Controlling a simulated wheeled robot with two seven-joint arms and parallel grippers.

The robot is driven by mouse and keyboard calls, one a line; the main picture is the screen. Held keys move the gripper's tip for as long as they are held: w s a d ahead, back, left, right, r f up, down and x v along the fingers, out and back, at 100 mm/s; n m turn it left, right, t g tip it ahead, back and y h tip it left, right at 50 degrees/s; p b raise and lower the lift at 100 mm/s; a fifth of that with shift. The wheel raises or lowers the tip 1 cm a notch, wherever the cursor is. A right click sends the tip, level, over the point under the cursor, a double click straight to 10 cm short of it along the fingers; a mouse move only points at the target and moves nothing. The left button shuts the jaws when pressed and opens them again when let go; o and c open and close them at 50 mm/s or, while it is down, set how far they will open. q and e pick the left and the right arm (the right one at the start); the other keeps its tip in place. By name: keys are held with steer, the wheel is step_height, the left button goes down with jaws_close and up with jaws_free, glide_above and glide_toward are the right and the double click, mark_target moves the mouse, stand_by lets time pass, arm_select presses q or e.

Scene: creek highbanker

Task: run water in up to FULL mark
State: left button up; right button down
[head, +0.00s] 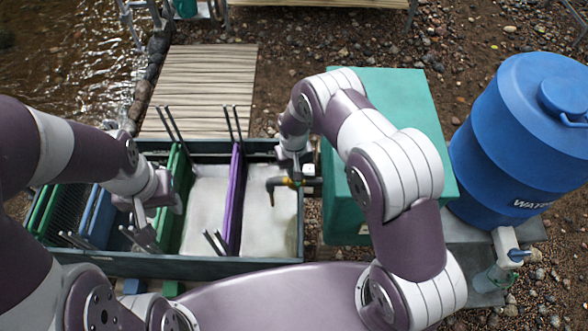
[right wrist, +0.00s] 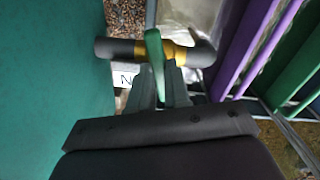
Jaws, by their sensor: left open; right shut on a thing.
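A brass valve (head: 288,182) with a dark bent spout (head: 270,187) sits at the right end of a dark trough (head: 200,265). In the right wrist view my right gripper (right wrist: 160,88) is shut on the valve's green lever (right wrist: 155,55), in front of the brass body (right wrist: 174,54). The right gripper also shows at the valve in the head view (head: 292,168). The spout points down over the trough's pale right-end compartment (head: 265,225). I cannot make out a stream or a FULL mark. My left gripper (head: 143,235) is open and empty above the trough's left half.
Purple (head: 233,190), green (head: 175,175) and blue (head: 98,215) panels divide the trough. A green box (head: 345,220) stands to its right, partly behind my right arm. A blue water barrel (head: 520,130) with a tap (head: 508,250) is farther right. Slatted decking (head: 205,85) lies behind.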

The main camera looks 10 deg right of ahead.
steer(key=shift+m+b, duration=0.5)
steer(key=shift+m, duration=1.5)
steer(key=c, duration=1.1)
jaws_free()
step_height(320, 180, up, 13)
steer(key=shift+f+b, duration=0.15)
steer(key=shift+b, duration=0.25)
